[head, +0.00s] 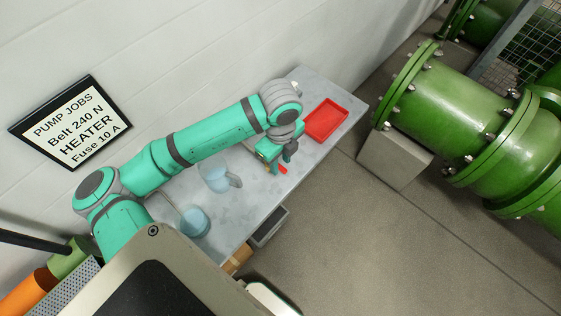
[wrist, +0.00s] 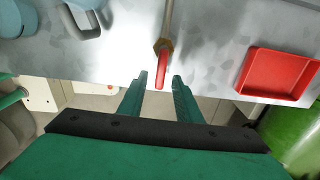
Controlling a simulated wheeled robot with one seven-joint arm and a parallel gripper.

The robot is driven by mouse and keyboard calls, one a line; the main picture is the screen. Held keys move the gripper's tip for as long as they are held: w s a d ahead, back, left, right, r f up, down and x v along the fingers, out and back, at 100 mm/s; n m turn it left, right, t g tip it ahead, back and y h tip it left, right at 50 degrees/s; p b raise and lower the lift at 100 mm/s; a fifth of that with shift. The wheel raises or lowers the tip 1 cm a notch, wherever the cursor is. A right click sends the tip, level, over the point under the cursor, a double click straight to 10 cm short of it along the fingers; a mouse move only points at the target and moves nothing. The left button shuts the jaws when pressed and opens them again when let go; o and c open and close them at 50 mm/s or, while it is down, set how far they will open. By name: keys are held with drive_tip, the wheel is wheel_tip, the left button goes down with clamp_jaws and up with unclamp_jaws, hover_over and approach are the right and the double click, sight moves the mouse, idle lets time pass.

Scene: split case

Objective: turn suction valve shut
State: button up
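The valve shows in the wrist view as a brass body (wrist: 164,46) on a thin pipe (wrist: 168,15), with a short red lever (wrist: 160,76) pointing toward my gripper. My gripper (wrist: 159,78) is open, one green finger on each side of the lever's end. A gap shows on both sides, so neither finger appears to touch it; the height between them is hard to judge. In the head view, my gripper (head: 275,161) is low over the bench and hides most of the valve; a bit of the red lever (head: 283,170) shows beside it.
The grey bench (head: 235,225) holds an empty red tray (head: 326,120), right of the valve in the wrist view. A light blue jug (head: 213,176) and a blue cup (head: 195,222) stand on the other side. Large green pipes (head: 450,105) stand across open floor.

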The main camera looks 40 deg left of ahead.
sight(281, 166)
wheel_tip(281, 166, up, 10)
drive_tip(key=shift+f, duration=0.15)
idle(0.7)
